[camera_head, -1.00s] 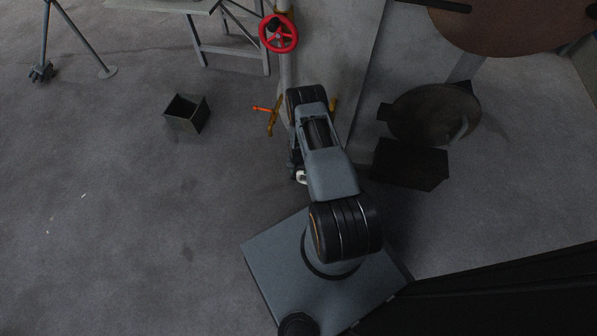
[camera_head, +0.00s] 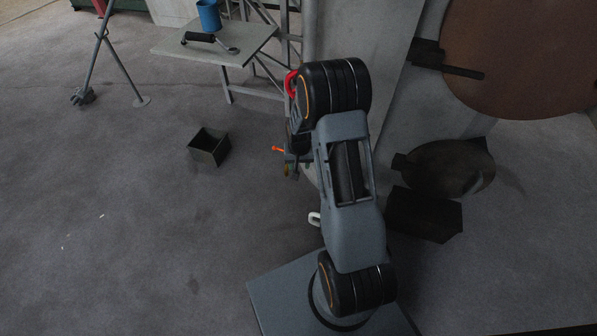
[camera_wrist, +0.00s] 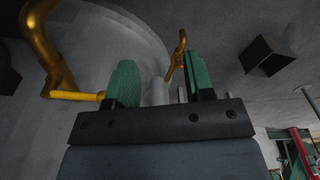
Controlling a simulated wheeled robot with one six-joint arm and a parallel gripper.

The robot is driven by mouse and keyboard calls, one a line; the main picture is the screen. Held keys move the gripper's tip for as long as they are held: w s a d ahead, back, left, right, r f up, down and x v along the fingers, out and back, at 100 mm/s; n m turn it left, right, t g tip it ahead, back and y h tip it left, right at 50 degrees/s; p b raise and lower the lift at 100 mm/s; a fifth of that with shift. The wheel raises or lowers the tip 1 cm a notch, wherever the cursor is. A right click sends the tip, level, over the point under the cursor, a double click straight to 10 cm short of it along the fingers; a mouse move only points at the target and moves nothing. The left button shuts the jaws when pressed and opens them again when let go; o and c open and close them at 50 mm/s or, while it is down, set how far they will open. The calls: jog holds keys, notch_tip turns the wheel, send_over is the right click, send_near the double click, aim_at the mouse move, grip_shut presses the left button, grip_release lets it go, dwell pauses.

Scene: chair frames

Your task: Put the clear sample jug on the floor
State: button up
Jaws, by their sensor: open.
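I cannot make out the clear sample jug for sure in either view. A small white loop, like a handle (camera_head: 314,219), shows beside my arm in the head view; I cannot tell what it belongs to. My gripper (camera_wrist: 163,78) is open, its two green-padded fingers apart in the wrist view. A pale upright cylinder (camera_wrist: 158,92) shows between and beyond the fingers; I cannot tell whether it is the jug or a pipe. In the head view my arm partly hides the gripper, which is beside an orange handle (camera_head: 277,149).
A bent brass pipe (camera_wrist: 45,45) with a yellow end is close to the left finger. An open dark box (camera_head: 208,157) stands on the floor. A grey table (camera_head: 180,46) holds a blue cup (camera_head: 209,16) and a black-handled tool (camera_head: 200,38). The left floor is mostly clear.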

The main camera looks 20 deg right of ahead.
jog(key=s+a+r+n+t, duration=0.1)
jog(key=s+a+r, duration=0.15)
jog(key=r, duration=0.45)
jog(key=s+a+r+n, duration=0.1)
jog(key=s+a+r, duration=0.15)
jog(key=r, duration=0.55)
jog(key=s+a+r+n, duration=0.1)
jog(key=s+a+r, duration=0.1)
jog(key=s+r, duration=0.2)
jog(key=s+a+r+n, duration=0.1)
jog(key=s+a+r, duration=0.1)
jog(key=s, duration=0.7)
jog(key=shift+s+r+t, duration=0.25)
jog(key=shift+r+t, duration=0.15)
jog(key=shift+r, duration=0.5)
